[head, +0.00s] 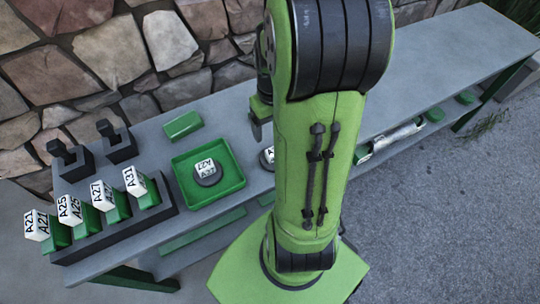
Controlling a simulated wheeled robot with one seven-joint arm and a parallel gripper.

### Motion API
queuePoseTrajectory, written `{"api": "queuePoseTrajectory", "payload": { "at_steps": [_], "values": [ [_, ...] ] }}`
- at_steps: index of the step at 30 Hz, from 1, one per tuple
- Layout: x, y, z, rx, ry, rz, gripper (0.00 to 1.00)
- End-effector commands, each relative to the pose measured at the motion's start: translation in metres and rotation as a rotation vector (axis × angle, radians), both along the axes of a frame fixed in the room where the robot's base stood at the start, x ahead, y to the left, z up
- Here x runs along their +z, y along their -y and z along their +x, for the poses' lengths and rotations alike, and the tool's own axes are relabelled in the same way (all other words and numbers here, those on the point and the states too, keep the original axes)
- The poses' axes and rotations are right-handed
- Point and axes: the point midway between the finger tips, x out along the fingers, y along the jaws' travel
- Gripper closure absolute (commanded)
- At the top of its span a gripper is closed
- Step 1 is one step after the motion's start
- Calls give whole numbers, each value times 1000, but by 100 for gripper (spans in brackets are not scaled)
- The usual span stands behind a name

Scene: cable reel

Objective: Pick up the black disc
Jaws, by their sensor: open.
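A dark round disc (208,178) with a white label block on it sits in the green square tray (236,184) on the grey bench. Another round dark piece with a white label (267,160) lies on the bench to the right of the tray, partly hidden behind my arm. I cannot tell for sure which one is the black disc. My gripper (258,132) is open, above the bench, up and to the right of the tray. It is apart from the disc in the tray. My arm hides part of the gripper.
A dark rack (115,230) at the left holds several green blocks with white labels. Two black brackets (120,147) stand behind it. A green block (182,125) lies behind the tray. A stone wall (60,70) runs along the back. The bench's far right is clear.

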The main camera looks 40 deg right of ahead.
Motion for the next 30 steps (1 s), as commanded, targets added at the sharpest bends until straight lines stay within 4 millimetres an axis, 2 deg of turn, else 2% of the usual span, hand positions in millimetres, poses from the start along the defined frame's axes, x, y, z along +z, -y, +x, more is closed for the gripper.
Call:
{"api": "queuePoseTrajectory", "payload": {
  "at_steps": [1,6,11,18,26,30],
  "values": [
    [-20,-1,-1,0,-4,4,19],
    [-59,0,-1,0,-3,3,19],
    [-76,0,0,-1,-1,0,19],
    [-120,3,-1,0,-3,2,19],
    [-123,3,0,0,0,0,19],
    [-123,3,0,0,0,0,38]
  ]
}}
